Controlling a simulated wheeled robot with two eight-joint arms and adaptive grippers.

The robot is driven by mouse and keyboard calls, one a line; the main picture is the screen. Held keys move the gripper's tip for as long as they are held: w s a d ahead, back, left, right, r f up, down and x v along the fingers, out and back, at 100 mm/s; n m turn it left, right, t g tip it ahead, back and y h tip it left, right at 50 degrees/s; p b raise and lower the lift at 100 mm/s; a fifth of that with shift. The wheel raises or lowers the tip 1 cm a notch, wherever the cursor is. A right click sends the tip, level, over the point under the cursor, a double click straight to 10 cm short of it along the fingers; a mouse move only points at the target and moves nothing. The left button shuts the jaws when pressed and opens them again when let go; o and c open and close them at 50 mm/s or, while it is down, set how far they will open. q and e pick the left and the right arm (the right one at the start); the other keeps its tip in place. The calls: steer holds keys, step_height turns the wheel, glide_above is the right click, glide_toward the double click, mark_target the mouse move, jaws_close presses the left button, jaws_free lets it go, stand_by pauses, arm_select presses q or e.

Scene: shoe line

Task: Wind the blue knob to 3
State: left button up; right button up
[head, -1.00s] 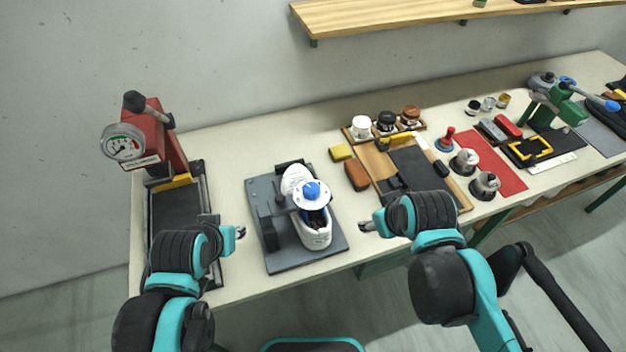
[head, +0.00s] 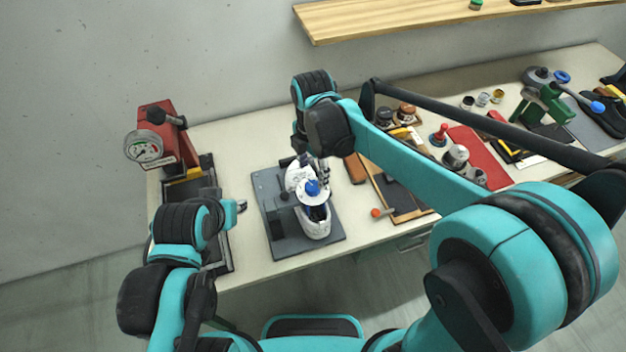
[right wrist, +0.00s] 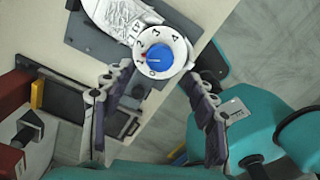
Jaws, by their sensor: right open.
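The blue knob (head: 312,187) stands on a white round dial (head: 318,198) above a white shoe (head: 315,224) on a dark grey fixture plate (head: 275,235). My right gripper (head: 323,172) is open beside the knob. In the right wrist view its two fingers (right wrist: 158,75) spread on either side of the dial's near edge, apart from the knob. My left gripper (head: 241,206) is left of the fixture; its jaws are too small to judge.
A wooden shelf (head: 400,22) hangs on the wall. My right arm hides part of the table.

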mark_target(313, 186)
step_height(313, 186, down, 6)
steer(key=shift+f+b, duration=0.2)
steer(key=shift+b, duration=0.35)
steer(key=c, duration=1.2)
